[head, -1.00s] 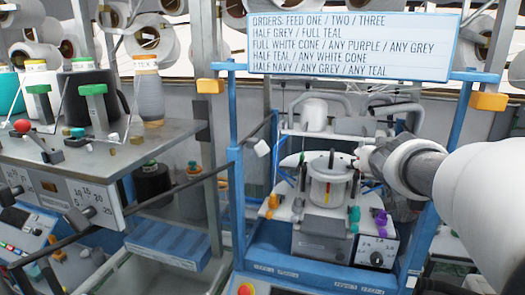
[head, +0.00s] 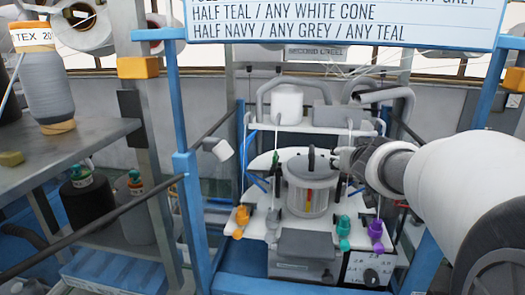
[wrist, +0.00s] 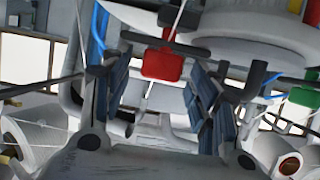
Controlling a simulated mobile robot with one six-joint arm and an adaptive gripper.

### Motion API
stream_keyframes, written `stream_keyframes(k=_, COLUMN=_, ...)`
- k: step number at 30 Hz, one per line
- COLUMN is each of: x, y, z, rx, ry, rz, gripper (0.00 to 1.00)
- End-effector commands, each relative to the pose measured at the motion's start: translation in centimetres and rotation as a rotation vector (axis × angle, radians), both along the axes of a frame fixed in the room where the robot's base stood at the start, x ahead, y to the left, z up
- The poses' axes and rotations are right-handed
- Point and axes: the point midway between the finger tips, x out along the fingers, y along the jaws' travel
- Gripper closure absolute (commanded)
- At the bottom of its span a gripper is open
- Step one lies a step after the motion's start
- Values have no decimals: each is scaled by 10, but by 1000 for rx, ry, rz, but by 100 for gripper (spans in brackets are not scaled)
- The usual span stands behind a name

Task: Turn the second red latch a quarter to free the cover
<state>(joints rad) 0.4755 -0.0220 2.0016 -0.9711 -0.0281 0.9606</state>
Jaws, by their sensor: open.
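In the head view, the round grey-white cover (head: 308,198) with a dark upright handle stands on the white machine top. My gripper (head: 337,158) is at its back right, partly hidden by my arm. In the wrist view, a red latch (wrist: 162,65) on a dark bar shows beyond my open fingers (wrist: 155,84), roughly between their tips. I see no contact with it. A green latch (wrist: 304,95) is at the right. The round pale body (wrist: 245,55) is at the top.
Orange (head: 241,218), teal (head: 343,230) and purple (head: 376,232) parts stand along the machine's front. A white cylinder (head: 287,105) and pipes are behind. Blue posts (head: 190,205) flank the machine. Thin strands run up from the machine top.

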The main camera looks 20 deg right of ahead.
Motion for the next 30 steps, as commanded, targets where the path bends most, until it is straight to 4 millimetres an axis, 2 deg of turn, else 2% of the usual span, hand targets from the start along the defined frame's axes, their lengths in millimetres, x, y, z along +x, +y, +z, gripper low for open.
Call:
stream_keyframes(k=8, x=0, y=0, z=0, rx=0, ry=0, rz=0, gripper=46)
stream_keyframes(k=27, x=0, y=0, z=0, rx=0, ry=0, rz=0, gripper=89)
stream_keyframes(k=30, x=0, y=0, z=0, rx=1, ry=1, rz=2, gripper=89)
